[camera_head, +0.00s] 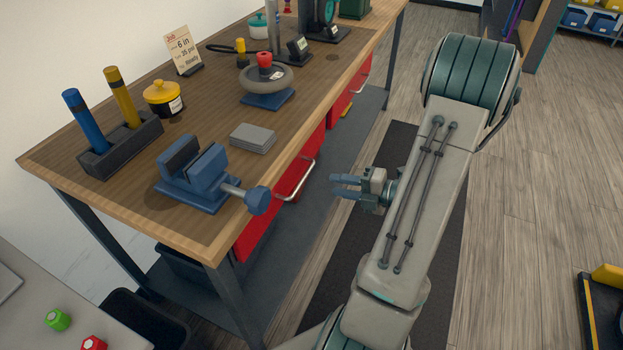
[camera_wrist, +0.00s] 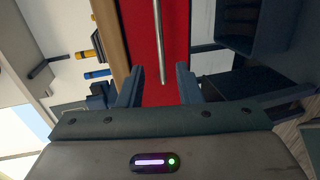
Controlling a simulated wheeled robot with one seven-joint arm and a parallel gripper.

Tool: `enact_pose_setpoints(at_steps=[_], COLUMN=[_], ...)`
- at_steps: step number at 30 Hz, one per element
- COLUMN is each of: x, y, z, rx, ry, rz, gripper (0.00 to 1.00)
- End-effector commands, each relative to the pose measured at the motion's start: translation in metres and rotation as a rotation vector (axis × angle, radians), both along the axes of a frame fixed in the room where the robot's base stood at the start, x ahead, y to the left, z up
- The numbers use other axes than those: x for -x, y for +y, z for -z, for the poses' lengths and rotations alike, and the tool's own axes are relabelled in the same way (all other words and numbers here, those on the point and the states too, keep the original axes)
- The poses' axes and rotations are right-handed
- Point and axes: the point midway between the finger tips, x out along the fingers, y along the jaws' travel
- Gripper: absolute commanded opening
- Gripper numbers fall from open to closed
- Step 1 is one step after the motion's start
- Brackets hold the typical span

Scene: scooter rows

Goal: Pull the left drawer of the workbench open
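The left drawer (camera_head: 262,226) of the workbench (camera_head: 215,232) has a red front and looks shut under the tabletop. Its silver bar handle (camera_head: 305,183) stands out from the front. My gripper (camera_head: 337,185) is open and empty, a short way to the right of the handle in the head view and apart from it. In the wrist view the red drawer front (camera_wrist: 145,35) fills the upper middle. The handle (camera_wrist: 161,50) runs lengthwise between my two spread fingers (camera_wrist: 157,82), ahead of their tips. The vise partly hides the drawer's top edge in the head view.
A blue vise (camera_head: 200,177) overhangs the bench's front edge with its screw knob. A second red drawer (camera_head: 340,105) lies further back. A dark mat (camera_head: 390,150) covers the floor in front of the bench. A black and yellow item (camera_head: 605,300) stands at lower right.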

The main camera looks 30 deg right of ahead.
Motion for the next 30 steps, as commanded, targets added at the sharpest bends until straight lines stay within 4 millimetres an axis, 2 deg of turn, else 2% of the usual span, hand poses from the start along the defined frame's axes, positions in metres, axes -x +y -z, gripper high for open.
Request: enact_pose_setpoints(at_steps=[1, 6, 12, 18, 26, 27, 30], x=[-0.009, -0.037, -0.061, -0.071, -0.072, -0.072, -0.072], y=[0.009, 0.030, 0.048, 0.055, 0.056, 0.055, 0.055], z=[0.003, 0.011, 0.017, 0.019, 0.019, 0.019, 0.019], rx=[-0.002, 0.002, 0.002, 0.002, 0.003, 0.003, 0.003], ry=[0.000, -0.001, 0.000, -0.001, -0.001, -0.001, -0.001], rz=[-0.007, -0.006, -0.001, 0.001, 0.003, 0.003, 0.003], gripper=[0.32, 0.32, 0.32, 0.32, 0.32, 0.26, 0.00])
